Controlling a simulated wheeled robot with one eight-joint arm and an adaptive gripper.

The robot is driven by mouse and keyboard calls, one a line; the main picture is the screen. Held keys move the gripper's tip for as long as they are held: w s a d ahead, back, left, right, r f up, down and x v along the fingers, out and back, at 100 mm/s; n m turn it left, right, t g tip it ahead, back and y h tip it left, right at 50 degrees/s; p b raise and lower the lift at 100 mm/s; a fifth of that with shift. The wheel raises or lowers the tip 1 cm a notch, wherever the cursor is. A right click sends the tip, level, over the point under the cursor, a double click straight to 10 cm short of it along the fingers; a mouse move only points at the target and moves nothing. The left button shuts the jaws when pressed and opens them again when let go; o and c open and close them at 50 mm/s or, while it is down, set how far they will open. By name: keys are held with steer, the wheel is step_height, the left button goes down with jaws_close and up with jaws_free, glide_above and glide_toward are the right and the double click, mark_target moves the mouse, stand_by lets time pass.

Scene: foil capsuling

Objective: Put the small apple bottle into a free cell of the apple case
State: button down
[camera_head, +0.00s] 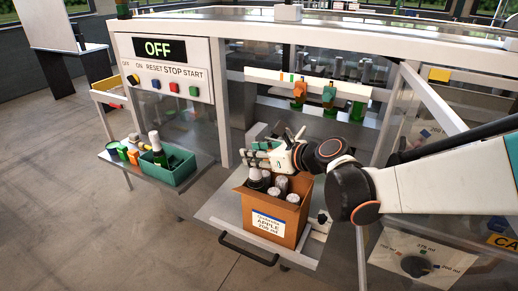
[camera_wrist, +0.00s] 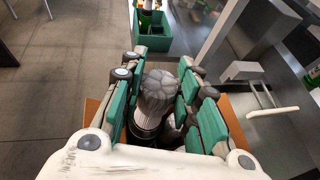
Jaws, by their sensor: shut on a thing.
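The apple case (camera_head: 262,228) is an open cardboard box with a white label reading apple, on the metal shelf at the machine's front. Several dark bottles with grey foil tops (camera_head: 281,184) stand inside it. My gripper (camera_head: 258,157) is over the back left part of the case. In the wrist view its green-padded fingers (camera_wrist: 158,88) close around a small dark bottle with a ribbed grey foil cap (camera_wrist: 157,92). The bottle looks upright, its lower part down inside the case's outline. Its base and the cell beneath it are hidden.
A green crate (camera_head: 178,171) with a bottle stands on a side shelf at the left, beside small coloured containers. The control panel (camera_head: 166,68) reads OFF. A black handle (camera_head: 248,249) sits at the front edge. Machine posts and an open door panel stand near my arm.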

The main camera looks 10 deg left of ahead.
steer(key=shift+f+b, duration=1.6)
steer(key=shift+f, duration=0.45)
steer(key=c, duration=1.1)
jaws_free()
steer(key=shift+r, duration=0.15)
step_height(320, 180, up, 10)
steer(key=shift+f, duration=0.1)
